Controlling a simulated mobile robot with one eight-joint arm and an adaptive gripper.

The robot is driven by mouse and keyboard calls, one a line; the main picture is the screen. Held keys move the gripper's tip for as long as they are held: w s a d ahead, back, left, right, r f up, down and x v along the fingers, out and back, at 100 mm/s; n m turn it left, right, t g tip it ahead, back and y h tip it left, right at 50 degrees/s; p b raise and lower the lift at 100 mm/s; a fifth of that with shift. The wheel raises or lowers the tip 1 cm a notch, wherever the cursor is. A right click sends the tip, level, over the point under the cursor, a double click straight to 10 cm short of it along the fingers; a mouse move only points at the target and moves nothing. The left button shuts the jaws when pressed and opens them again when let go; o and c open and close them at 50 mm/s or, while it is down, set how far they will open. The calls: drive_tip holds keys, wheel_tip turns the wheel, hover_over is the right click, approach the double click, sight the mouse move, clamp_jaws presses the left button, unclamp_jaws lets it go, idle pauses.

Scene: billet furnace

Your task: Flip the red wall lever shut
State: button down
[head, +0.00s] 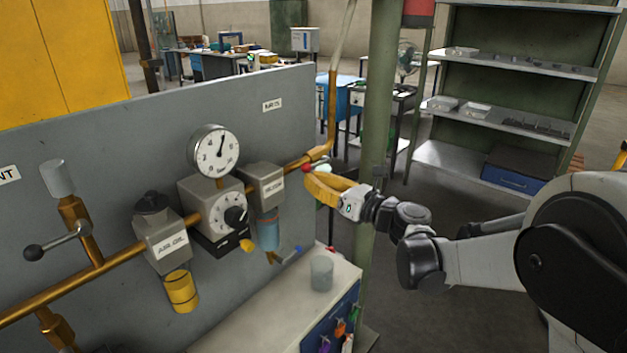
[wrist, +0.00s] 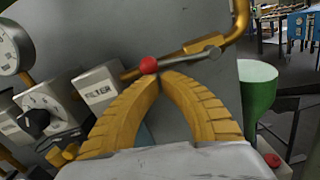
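The red wall lever shows in the wrist view as a red ball knob (wrist: 148,65) on a grey rod (wrist: 190,57). The rod runs to the right, roughly along the brass pipe. In the head view the red knob (head: 307,168) is small, just below the pipe by the panel's right end. My gripper (head: 309,181) has yellow ribbed fingers. In the wrist view its fingertips (wrist: 162,76) come together just below and right of the knob, with nothing seen between them. I cannot tell whether they touch the knob or rod.
The grey wall panel (head: 120,115) carries a gauge (head: 214,152), a regulator (head: 213,212), a filter (head: 262,185) and another lever with a black knob (head: 33,252). A green post (head: 378,120) stands close behind my gripper. A bench with a glass (head: 321,273) is below.

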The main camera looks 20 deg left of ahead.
drive_tip(key=w+d+r+m+p, duration=0.2)
drive_tip(key=w+r+m+p, duration=0.3)
drive_tip(key=r, duration=0.4)
drive_tip(key=shift+m+t+h+p, duration=0.3)
drive_tip(key=shift+m+p, duration=0.15)
drive_tip(key=shift+m, duration=0.85)
drive_tip(key=shift+w, duration=0.1)
